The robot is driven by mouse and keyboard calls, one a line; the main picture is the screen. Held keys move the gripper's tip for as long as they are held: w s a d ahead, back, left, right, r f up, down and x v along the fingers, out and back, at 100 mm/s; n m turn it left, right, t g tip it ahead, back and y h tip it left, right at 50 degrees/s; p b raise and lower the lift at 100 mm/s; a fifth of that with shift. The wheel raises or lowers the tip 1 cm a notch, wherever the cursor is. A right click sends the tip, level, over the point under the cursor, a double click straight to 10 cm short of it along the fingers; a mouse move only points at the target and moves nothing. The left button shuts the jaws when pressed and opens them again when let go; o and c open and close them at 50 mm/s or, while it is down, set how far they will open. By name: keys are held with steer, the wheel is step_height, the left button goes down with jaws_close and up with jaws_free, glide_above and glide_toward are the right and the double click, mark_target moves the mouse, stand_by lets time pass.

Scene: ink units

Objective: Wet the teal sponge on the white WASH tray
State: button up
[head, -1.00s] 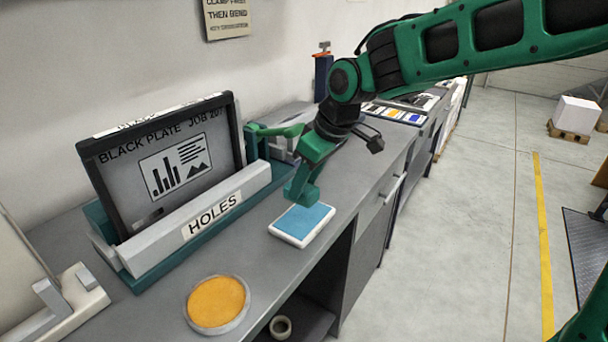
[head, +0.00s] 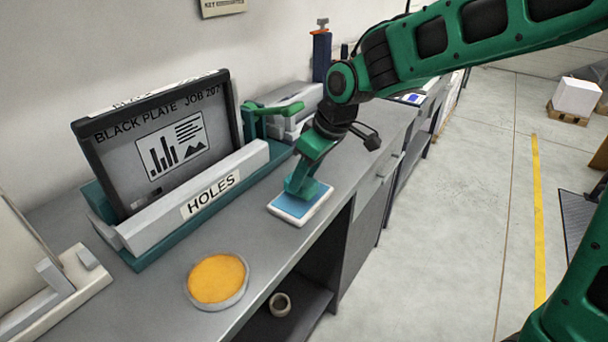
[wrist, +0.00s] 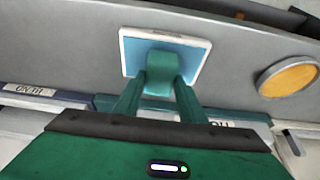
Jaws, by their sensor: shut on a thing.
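The white tray (head: 288,215) with a blue inner surface lies flat near the front edge of the grey bench. No WASH lettering is readable on it. My gripper (head: 303,188) points down over the tray. In the wrist view, it is shut on the teal sponge (wrist: 162,66), a small green-teal block between the two fingers. In that view the sponge overlaps the blue surface of the tray (wrist: 124,58). The sponge is at or just above this surface; I cannot tell whether they touch. In the head view, sponge and fingers blend together.
An orange round dish (head: 217,279) sits on the bench left of the tray. Behind stands a black-framed plate (head: 160,150) in a holder marked HOLES (head: 210,196). A small ring (head: 280,304) lies on the shelf below. Open floor is to the right.

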steer(key=shift+f, duration=0.55)
stand_by(1.6)
steer(key=shift+r, duration=3.55)
